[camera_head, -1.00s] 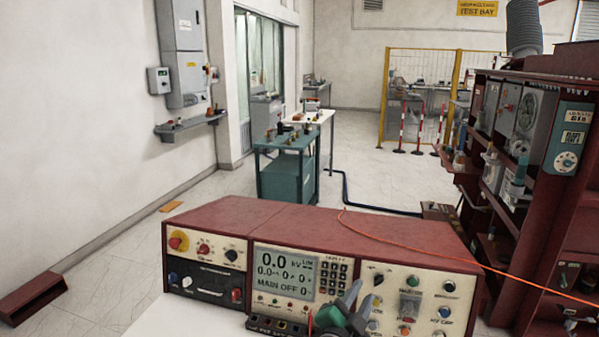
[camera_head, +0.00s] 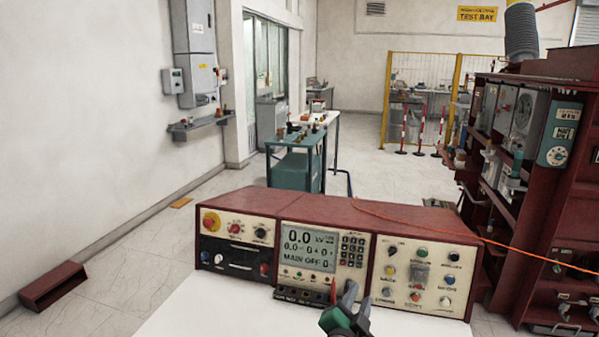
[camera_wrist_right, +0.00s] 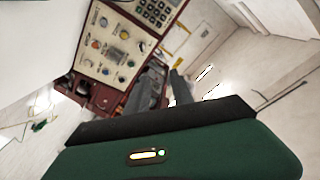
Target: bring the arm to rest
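My right gripper (camera_head: 356,296), green and black with dark grey fingers, shows at the bottom of the head view. It is in front of the red control console (camera_head: 328,214), over or near the white surface. Its two fingers stand a little apart, with nothing seen between them. In the right wrist view the fingers (camera_wrist_right: 168,88) point toward the floor beyond, with the tilted console panel (camera_wrist_right: 112,48) at the upper left. My left gripper is in neither view.
A white tabletop (camera_head: 215,310) lies before the console. An orange cable (camera_head: 430,224) runs from the console top toward the red rack (camera_head: 535,215) at right. A teal cart (camera_head: 298,168) stands behind. Yellow-framed fencing (camera_head: 388,95) is at the back.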

